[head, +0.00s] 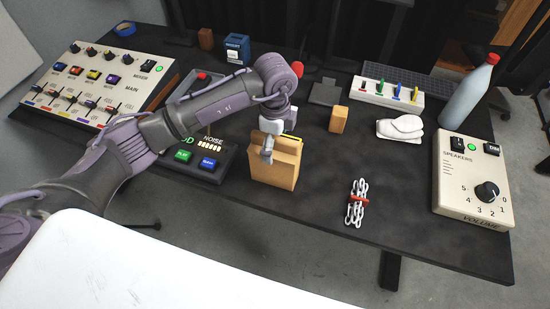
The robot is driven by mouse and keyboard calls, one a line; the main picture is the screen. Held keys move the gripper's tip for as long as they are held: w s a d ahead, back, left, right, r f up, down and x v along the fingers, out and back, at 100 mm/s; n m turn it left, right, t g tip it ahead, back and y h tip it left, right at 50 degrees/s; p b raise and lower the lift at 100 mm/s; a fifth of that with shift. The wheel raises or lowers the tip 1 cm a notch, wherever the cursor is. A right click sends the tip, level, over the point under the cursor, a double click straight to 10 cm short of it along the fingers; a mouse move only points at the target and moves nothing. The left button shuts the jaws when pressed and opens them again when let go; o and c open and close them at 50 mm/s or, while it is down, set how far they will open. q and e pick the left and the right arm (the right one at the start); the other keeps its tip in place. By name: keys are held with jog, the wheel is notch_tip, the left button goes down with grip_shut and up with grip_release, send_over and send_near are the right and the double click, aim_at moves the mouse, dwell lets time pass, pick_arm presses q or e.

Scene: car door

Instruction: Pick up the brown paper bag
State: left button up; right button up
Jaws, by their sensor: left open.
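The brown paper bag (273,172) stands upright on the dark table, near its front edge and about the middle of the head view. My left gripper (268,154) comes down from above at the bag's open top. A fingertip shows in front of the bag's upper front face; the other finger is hidden, so whether the bag's wall lies between the fingers cannot be told. The gripper is open. My right gripper does not show.
A mixer panel (92,85) stands at the left, and a button box (200,160) sits just left of the bag. A white chain (357,202) lies to the right. A speaker control box (472,178) and a grey bottle (468,95) stand at the far right.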

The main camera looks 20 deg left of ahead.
pick_arm(q)
jog(key=shift+f, duration=0.25)
jog(key=c, duration=1.2)
